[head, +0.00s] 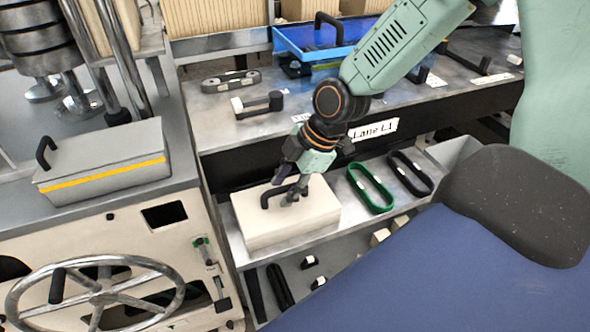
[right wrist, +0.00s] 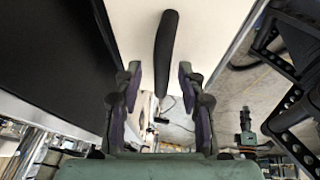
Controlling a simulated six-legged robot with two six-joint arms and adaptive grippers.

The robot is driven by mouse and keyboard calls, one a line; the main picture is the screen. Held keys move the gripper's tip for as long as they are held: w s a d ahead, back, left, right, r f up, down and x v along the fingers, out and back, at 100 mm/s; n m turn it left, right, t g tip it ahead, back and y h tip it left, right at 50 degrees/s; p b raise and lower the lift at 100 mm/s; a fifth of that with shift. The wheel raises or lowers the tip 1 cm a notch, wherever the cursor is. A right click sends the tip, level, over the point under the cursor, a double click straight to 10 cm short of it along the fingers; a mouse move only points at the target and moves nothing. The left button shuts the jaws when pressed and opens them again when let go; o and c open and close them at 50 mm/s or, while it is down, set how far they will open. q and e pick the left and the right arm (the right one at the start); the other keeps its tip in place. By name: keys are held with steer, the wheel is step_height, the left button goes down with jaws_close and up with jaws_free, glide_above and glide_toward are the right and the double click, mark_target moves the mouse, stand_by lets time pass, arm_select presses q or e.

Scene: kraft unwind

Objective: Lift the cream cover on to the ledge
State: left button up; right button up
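The cream cover (head: 280,222) is a box-like block with a black bar handle (head: 272,196) on top. It sits level on a grey metal ledge (head: 330,232) below the bench's front edge. My right gripper (head: 290,192) is over the cover at the handle and hides part of it. In the right wrist view the handle (right wrist: 166,50) runs between the two spread fingers of the right gripper (right wrist: 160,88). A gap shows on both sides, with no finger visibly touching it. The cover's pale face (right wrist: 200,35) lies behind. My left gripper is not in view.
A green loop (head: 370,188) and a black loop (head: 410,173) lie right of the cover. A grey box with a yellow stripe (head: 105,165) and a handwheel (head: 95,290) are left. The bench (head: 225,125) above holds black-handled parts and a blue tray (head: 305,40).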

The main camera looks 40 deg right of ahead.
steer(key=shift+v, duration=3.3)
steer(key=shift+d, duration=0.15)
